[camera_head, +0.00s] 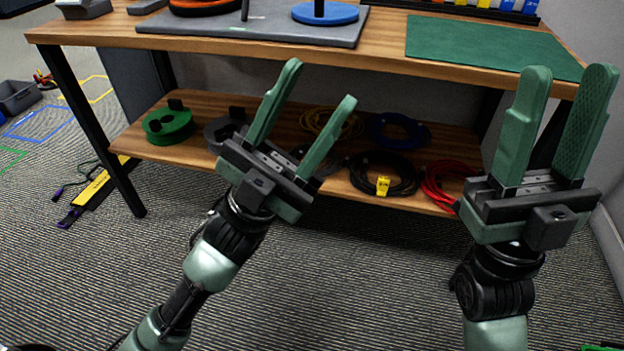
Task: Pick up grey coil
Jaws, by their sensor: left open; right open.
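A grey coil (219,131) with black clips sits on the lower wooden shelf, just right of a green coil. My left gripper hides part of it. Another dark greyish coil (331,164) shows in part behind the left gripper's right finger; its exact colour is hard to tell. My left gripper (319,83) is open and empty, in front of the shelf, with its fingers pointing up and to the right. My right gripper (569,73) is open and empty, fingers up, in front of the workbench's right end.
The lower shelf (274,104) also holds a green coil (168,126), a yellow coil (330,122), a blue coil (397,130), a black coil (384,175) with a yellow tag, and a red coil (449,184). The tabletop edge overhangs it. The carpet in front is clear.

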